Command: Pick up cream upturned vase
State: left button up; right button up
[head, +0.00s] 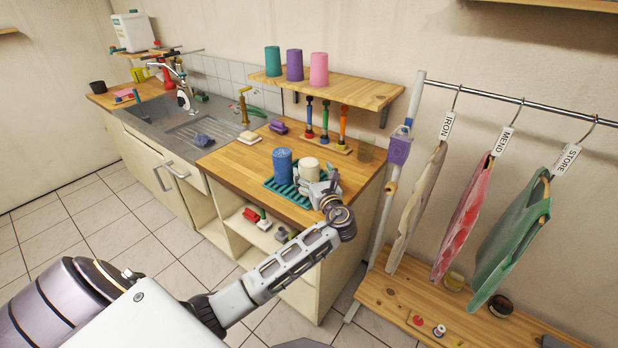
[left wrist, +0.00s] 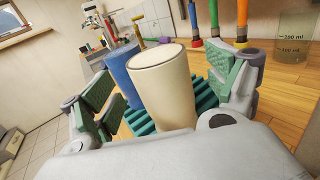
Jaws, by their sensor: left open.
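The cream upturned vase (head: 309,169) stands on a teal ribbed rack (head: 287,190) on the wooden counter. In the left wrist view the cream vase (left wrist: 163,90) stands upright between the fingers of my left gripper (left wrist: 168,105). The gripper is open, with a finger on each side and a gap visible around the vase. In the head view my left gripper (head: 322,187) is at the vase and partly covers its lower part. A blue vase (head: 282,165) stands just left of it on the rack, and it also shows in the left wrist view (left wrist: 121,70). My right gripper is not in view.
A shelf (head: 340,88) with three colored cylinders hangs above the counter. A clothes rail (head: 520,102) with garments stands at right. The counter's left part has some free room.

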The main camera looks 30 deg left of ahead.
pick_arm(q)
jog(key=shift+x, duration=1.9)
jog(key=shift+f, duration=0.15)
jog(key=c, duration=1.2)
jog(key=shift+a+r+p, duration=0.1)
jog(key=shift+r+p, duration=0.2)
jog(key=shift+r, duration=4.75)
